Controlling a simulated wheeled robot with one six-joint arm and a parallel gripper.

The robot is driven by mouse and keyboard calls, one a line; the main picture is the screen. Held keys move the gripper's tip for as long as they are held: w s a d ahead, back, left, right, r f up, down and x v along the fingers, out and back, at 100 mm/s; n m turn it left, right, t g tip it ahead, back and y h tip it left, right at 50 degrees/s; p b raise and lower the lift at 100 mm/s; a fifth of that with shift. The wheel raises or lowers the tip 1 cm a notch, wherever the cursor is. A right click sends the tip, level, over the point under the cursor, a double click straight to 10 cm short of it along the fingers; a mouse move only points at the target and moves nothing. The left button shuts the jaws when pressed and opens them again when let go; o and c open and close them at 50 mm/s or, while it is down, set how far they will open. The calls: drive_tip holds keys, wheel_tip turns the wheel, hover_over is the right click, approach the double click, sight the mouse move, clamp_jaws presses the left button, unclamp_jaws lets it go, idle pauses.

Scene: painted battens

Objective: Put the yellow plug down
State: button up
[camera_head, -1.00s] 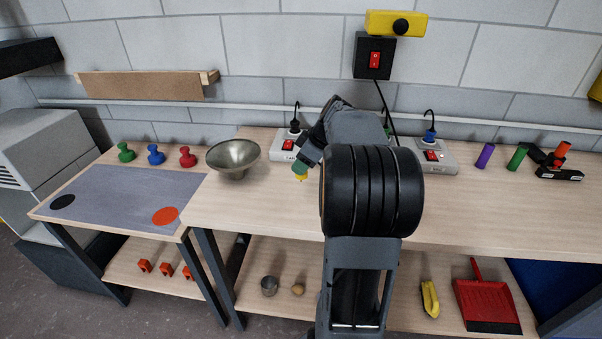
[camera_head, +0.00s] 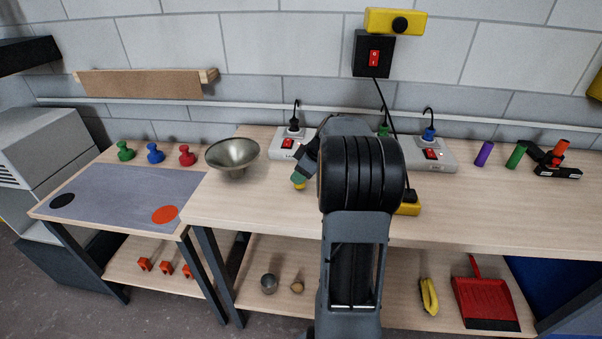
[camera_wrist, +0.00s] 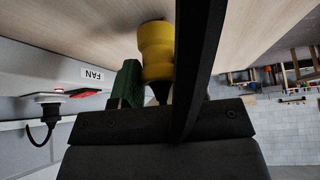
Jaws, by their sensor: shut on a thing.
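My gripper (camera_head: 299,176) is low over the workbench, right of the metal bowl and in front of the left power strip. It is shut on the yellow plug (camera_head: 298,186), which shows as a small yellow tip below the green finger. In the wrist view, the yellow plug (camera_wrist: 156,48) is held beside the green finger (camera_wrist: 127,84), with its yellow end toward the wooden top. I cannot tell whether that end touches the wood. A dark bar of my gripper crosses in front of the plug's side.
The left power strip (camera_head: 287,149), with a black plug, is labelled FAN in the wrist view (camera_wrist: 93,74). Another strip (camera_head: 436,162) holds a blue plug. A metal bowl (camera_head: 232,156) stands left. A yellow box (camera_head: 408,209) is partly behind my arm. Bare wood lies in front.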

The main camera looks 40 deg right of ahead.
drive_tip(key=shift+f+b, duration=0.6)
drive_tip(key=shift+b, duration=0.15)
drive_tip(key=o, duration=1)
drive_tip(key=shift+r, duration=0.1)
